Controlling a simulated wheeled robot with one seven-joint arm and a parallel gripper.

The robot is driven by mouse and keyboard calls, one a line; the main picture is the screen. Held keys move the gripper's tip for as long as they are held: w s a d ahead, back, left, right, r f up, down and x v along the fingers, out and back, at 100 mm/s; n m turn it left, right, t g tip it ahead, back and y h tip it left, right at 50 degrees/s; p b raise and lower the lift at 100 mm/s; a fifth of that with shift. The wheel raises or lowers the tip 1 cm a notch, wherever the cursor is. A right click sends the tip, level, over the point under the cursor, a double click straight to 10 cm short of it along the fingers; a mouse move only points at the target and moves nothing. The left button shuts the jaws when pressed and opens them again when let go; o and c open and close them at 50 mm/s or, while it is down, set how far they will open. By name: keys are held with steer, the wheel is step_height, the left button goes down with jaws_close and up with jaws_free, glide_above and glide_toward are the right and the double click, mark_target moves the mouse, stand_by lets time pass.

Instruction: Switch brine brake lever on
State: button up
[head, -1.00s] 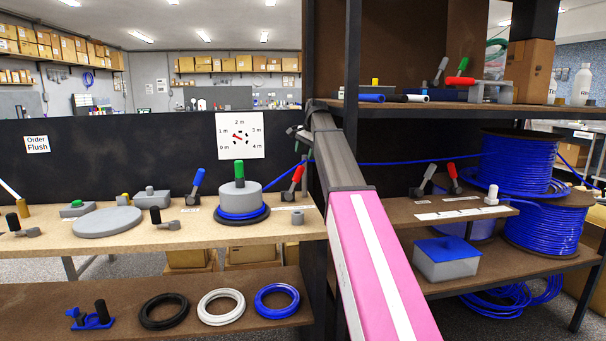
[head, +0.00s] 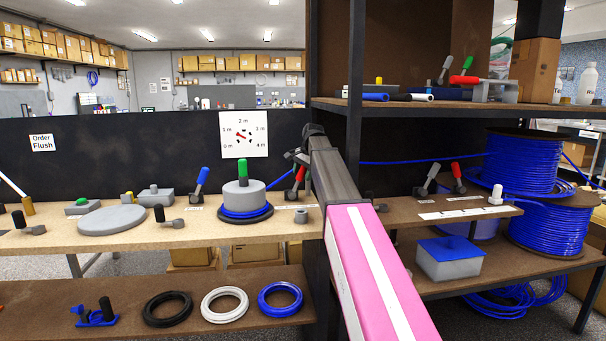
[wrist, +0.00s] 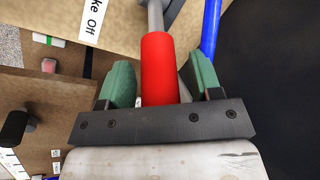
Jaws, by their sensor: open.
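A red-handled lever (head: 299,175) stands at the right end of the left bench, beside the grey drum with the blue coil (head: 243,197). Its red handle (wrist: 158,68) also shows in the wrist view, on a grey shaft, next to a label (wrist: 94,20) of which "ke Off" is readable. My gripper (wrist: 161,78) is open, with its green fingers on either side of the red handle. No clear grip on the handle shows. In the head view the gripper is small and partly hidden by my arm.
A blue tube (wrist: 210,28) runs close to the right finger. A blue-handled lever (head: 200,181) stands left of the drum. Another red lever (head: 457,177) is on the right shelf. A dark post (head: 356,70) rises behind my arm.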

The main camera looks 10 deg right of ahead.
jaws_close()
steer(key=shift+a, duration=0.15)
steer(key=shift+a+r+h, duration=0.2)
steer(key=shift+a+h, duration=0.3)
steer(key=shift+a+r+h, duration=0.2)
steer(key=shift+a+h, duration=0.3)
steer(key=a+h, duration=0.2)
steer(key=shift+a+r+n+h, duration=0.15)
steer(key=shift+a+n+h, duration=0.05)
steer(key=shift+n+h, duration=0.1)
steer(key=shift+a+f+n+h, duration=0.15)
steer(key=shift+a+f+h, duration=0.1)
steer(key=shift+a+h, duration=1)
steer(key=shift+a+f+n+h, duration=0.15)
steer(key=shift+a+f+h, duration=0.1)
steer(key=shift+a+h, duration=0.95)
steer(key=shift+d+h, duration=0.15)
steer(key=shift+h, duration=0.1)
